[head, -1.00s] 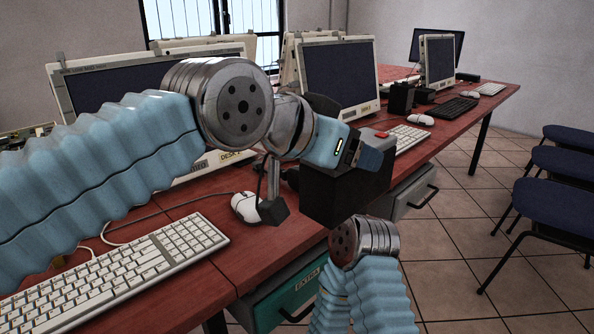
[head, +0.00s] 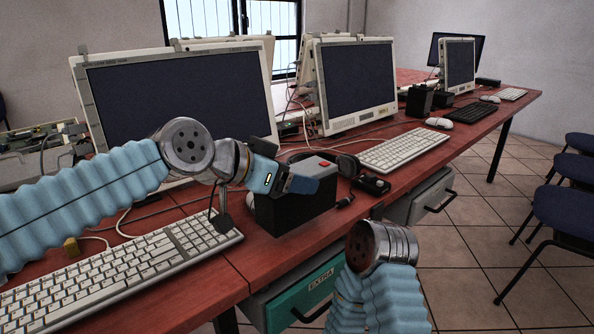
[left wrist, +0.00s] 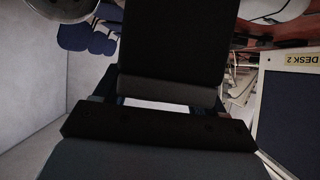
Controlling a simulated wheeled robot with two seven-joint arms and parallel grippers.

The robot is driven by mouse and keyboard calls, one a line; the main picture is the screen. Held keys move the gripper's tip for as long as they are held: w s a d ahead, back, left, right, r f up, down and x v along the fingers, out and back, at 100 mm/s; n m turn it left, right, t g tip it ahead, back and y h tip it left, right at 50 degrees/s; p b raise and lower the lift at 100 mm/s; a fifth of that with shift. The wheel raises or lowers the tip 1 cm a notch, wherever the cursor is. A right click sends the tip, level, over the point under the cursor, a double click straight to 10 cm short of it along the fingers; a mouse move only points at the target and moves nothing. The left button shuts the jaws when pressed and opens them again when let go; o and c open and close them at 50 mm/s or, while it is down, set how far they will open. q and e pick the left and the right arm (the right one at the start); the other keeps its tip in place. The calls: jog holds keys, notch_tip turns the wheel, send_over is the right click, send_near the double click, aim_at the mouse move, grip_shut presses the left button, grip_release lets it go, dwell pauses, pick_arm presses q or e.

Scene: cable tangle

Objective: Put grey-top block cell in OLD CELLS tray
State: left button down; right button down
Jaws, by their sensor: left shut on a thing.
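My left gripper (head: 302,185) is shut on a black block (head: 292,214) with a dark grey top and a small red piece on it. It holds the block near the table's front edge, and I cannot tell whether the block's base touches the table. In the left wrist view the dark block (left wrist: 170,45) fills the upper middle, beyond the jaws. No tray marked OLD CELLS shows. My right arm stands at the lower middle, with its gripper hidden.
A white keyboard (head: 120,275) lies at the left, with monitors (head: 180,100) behind. Black items and cables (head: 372,185) lie right of the block, near another keyboard (head: 404,150). A teal EXTRA drawer (head: 300,290) is under the front edge. Chairs (head: 565,205) stand at right.

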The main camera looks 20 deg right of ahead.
pick_arm(q)
jog(key=shift+w+f+b, duration=0.2)
jog(key=shift+f+b, duration=0.1)
jog(key=shift+f, duration=1.25)
jog(key=shift+f, duration=0.1)
jog(key=shift+c, duration=2.4)
grip_release()
jog(key=shift+a+f, duration=0.1)
jog(key=shift+f, duration=0.1)
jog(key=o, duration=0.4)
